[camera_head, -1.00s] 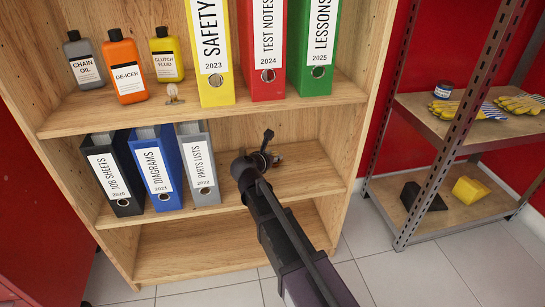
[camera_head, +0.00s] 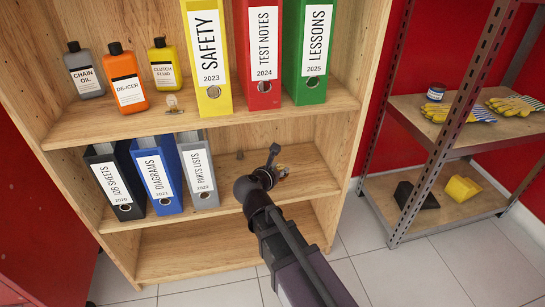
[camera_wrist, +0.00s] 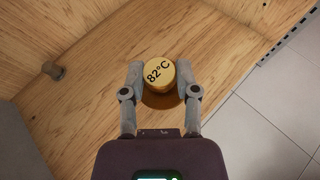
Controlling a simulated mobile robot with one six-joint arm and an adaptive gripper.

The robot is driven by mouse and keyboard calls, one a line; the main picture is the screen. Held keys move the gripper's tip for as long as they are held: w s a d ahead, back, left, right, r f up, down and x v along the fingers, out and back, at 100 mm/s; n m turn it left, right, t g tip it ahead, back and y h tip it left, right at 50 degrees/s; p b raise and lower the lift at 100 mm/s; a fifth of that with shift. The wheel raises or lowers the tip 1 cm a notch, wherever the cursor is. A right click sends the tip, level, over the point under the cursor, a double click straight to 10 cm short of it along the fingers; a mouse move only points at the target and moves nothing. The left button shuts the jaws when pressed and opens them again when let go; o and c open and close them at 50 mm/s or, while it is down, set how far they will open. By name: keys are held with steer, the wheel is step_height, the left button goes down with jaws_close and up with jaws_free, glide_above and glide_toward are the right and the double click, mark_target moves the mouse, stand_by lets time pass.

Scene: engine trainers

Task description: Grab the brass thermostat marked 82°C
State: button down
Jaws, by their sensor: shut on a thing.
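The brass thermostat marked 82°C (camera_wrist: 160,74) is between the two fingers of my gripper (camera_wrist: 161,80) in the wrist view, its marked round top facing the camera. The fingers are shut on its sides. A wider brass rim shows below the top. In the head view my gripper (camera_head: 278,173) is over the right part of the middle shelf, and the thermostat is a small brass patch there, mostly hidden by the gripper. I cannot tell whether it touches the shelf.
A small peg-like piece (camera_wrist: 53,71) stands left of my gripper on the middle shelf (camera_head: 235,180). Binders (camera_head: 160,178) fill that shelf's left. A small metal piece (camera_head: 173,103) stands on the upper shelf near bottles (camera_head: 126,80). The bookcase's right side panel (camera_head: 360,90) is close.

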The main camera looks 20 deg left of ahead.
steer(key=s+d, duration=0.2)
steer(key=s, duration=0.1)
steer(key=s+d, duration=0.1)
steer(key=shift+s+d+r, duration=0.15)
steer(key=shift+s+r, duration=0.15)
steer(key=shift+s, duration=0.1)
steer(key=shift+r+p, duration=0.1)
steer(key=shift+p, duration=0.2)
